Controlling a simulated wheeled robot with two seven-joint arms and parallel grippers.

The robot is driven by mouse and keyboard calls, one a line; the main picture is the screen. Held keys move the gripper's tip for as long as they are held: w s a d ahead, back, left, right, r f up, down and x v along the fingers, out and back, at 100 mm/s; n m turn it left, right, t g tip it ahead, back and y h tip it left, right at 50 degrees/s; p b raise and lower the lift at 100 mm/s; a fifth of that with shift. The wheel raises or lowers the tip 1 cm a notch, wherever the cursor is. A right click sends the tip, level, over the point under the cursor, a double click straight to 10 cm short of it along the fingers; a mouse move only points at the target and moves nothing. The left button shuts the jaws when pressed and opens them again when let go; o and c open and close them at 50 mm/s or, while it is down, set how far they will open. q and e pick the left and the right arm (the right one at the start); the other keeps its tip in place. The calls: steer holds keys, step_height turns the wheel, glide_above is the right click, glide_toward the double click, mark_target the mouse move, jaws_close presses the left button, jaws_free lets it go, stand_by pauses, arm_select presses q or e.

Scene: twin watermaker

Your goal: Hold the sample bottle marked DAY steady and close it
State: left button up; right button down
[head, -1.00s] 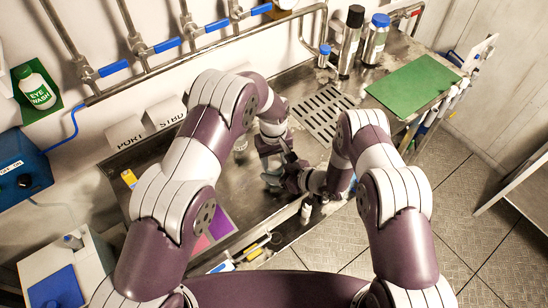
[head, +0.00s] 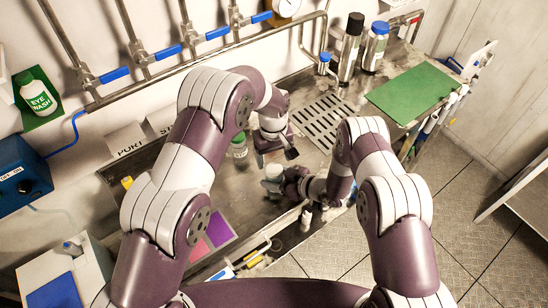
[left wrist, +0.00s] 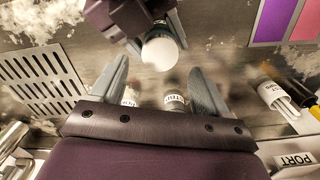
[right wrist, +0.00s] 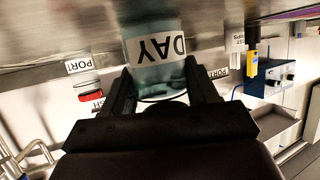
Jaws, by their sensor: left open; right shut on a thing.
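The DAY bottle (right wrist: 155,55) is clear with a white label, which reads upside down in the right wrist view. My right gripper (right wrist: 160,88) is shut around its body. In the head view the bottle (head: 274,172) stands low over the steel bench with a whitish top. In the left wrist view a round white cap (left wrist: 161,48) shows at its top; I cannot tell how tight it sits. My left gripper (head: 277,153) is open, just behind the bottle. In the left wrist view its spread fingers (left wrist: 155,68) hold nothing, and the cap lies near their tips, apart from them.
A green-capped bottle (head: 239,147) stands left of my left gripper. A drain grate (head: 323,120) lies behind. Steel flasks (head: 350,48) and a green mat (head: 413,84) are at the back right. A red-capped bottle (right wrist: 90,92) shows in the right wrist view.

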arm_select(q)
steer(key=o, duration=0.5)
steer(key=shift+c, duration=0.2)
step_height(320, 180, up, 8)
steer(key=shift+f, duration=0.25)
arm_select(e)
steer(key=shift+c, duration=1.1)
jaws_free()
arm_select(q)
steer(key=shift+f, duration=0.1)
arm_select(e)
steer(key=shift+d, duration=0.1)
